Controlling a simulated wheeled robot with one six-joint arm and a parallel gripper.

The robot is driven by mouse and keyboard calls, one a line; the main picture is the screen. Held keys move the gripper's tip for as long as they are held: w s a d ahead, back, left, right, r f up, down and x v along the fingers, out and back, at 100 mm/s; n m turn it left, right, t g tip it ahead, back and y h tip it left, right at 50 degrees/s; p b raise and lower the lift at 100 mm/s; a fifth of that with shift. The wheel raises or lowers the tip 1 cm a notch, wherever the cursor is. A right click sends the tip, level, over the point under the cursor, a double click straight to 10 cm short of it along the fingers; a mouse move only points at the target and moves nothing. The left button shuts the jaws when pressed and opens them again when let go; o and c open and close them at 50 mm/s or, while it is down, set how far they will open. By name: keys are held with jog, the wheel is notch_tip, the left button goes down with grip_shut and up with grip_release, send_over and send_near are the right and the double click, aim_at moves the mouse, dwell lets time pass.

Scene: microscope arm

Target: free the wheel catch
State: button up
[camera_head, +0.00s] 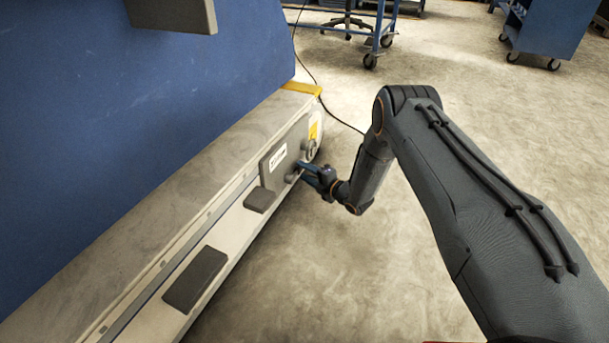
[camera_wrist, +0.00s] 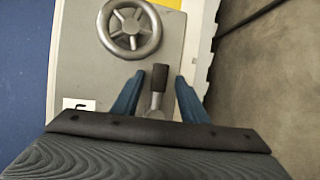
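A grey handwheel (camera_wrist: 129,29) with spokes sits on a grey panel (camera_wrist: 78,75) in the wrist view. Below and right of it is a small catch with a dark knob (camera_wrist: 160,76) on a light metal stem. My gripper (camera_wrist: 159,78) has its two blue fingers apart, one on each side of the catch, with gaps visible between fingers and knob. In the head view the wheel (camera_head: 309,150) is small at the far end of the bench side, and my gripper (camera_head: 303,172) reaches the panel (camera_head: 284,156) from the right. Contact is too small to tell there.
A long pale bench (camera_head: 150,245) with dark blocks (camera_head: 195,279) on its side runs along the left, before a blue wall (camera_head: 130,120). Open concrete floor (camera_head: 300,270) lies right of it. A blue cart (camera_head: 385,30) and cabinet (camera_head: 548,28) stand far back.

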jog(key=shift+w+a, duration=0.3)
jog(key=shift+a, duration=0.1)
jog(key=shift+c, duration=0.2)
grip_shut()
